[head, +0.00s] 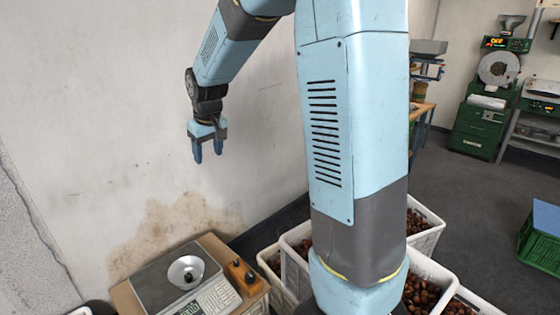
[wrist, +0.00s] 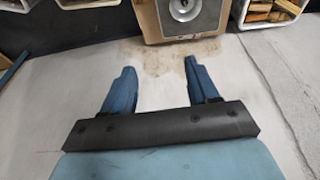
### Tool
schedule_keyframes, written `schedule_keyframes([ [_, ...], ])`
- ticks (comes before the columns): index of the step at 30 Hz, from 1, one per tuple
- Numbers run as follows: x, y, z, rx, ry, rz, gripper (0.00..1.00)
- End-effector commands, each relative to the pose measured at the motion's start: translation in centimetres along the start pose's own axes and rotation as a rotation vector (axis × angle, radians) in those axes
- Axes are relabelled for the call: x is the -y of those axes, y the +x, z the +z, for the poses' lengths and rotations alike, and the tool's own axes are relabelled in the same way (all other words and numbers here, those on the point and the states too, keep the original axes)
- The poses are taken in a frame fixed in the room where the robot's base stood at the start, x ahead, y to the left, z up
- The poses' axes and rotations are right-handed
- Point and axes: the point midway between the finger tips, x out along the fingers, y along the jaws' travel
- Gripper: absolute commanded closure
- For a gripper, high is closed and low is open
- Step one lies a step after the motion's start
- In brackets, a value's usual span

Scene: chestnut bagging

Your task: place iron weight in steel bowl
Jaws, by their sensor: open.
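The steel bowl (head: 178,267) sits on the flat plate of a weighing scale at the lower left of the head view. It also shows at the top of the wrist view (wrist: 174,14). A small dark object (head: 188,278) shows inside the bowl; I cannot tell what it is. A wooden block (head: 248,285) with small dark pieces on it stands right of the scale; I cannot tell whether one is the iron weight. My gripper (head: 208,152) is open and empty, high above the scale, pointing down. Its two blue fingers are apart in the wrist view (wrist: 158,70).
The scale (head: 155,290) stands on a wooden surface against the stained wall (head: 110,120). White crates of chestnuts (head: 430,240) stand around my arm's base. Green machines (head: 485,115) are at the far right. The air between my gripper and the scale is clear.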

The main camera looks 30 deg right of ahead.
Motion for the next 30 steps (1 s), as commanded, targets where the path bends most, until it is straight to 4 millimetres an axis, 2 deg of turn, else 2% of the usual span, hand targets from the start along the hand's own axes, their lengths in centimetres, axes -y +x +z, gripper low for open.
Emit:
schedule_keyframes([
  [1, -0.2, -1.5, 0.9, -0.013, 0.012, 0.004, 0.41],
  [6, -0.5, -5.1, 4.1, -0.038, 0.053, 0.013, 0.41],
  [15, -0.5, -10.6, 10.1, -0.087, 0.123, 0.030, 0.41],
  [24, 0.0, -14.4, 16.7, -0.136, 0.193, 0.045, 0.41],
  [30, 0.6, -16.1, 21.1, -0.169, 0.239, 0.055, 0.41],
])
